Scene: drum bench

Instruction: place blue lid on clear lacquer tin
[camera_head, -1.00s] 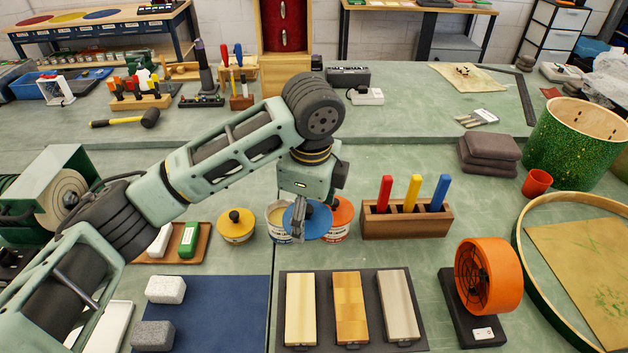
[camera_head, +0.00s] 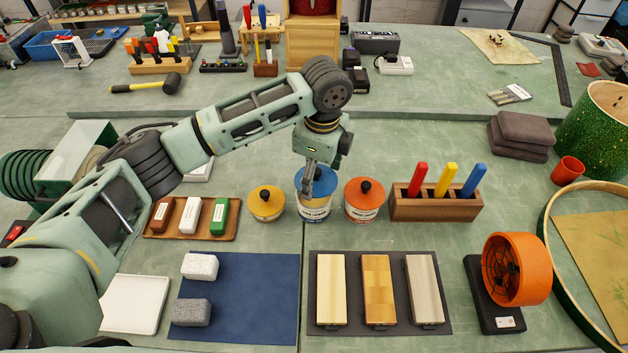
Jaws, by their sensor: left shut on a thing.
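The blue lid (camera_head: 325,184) is at the top of the clear lacquer tin (camera_head: 314,208), the middle one of three tins on the bench. It looks level and lined up over the tin's mouth; whether it rests fully on the rim I cannot tell. My left gripper (camera_head: 309,188) comes down from above and is shut on the lid, around its centre, where the fingers hide the knob. A tin with a yellow lid (camera_head: 266,198) stands to the left and a tin with an orange lid (camera_head: 364,194) to the right. My right gripper is not in view.
A wooden block with red, yellow and blue handles (camera_head: 434,208) stands right of the tins. A wooden tray of small blocks (camera_head: 160,232) is at left. A dark mat with three wooden bars (camera_head: 440,325) lies in front.

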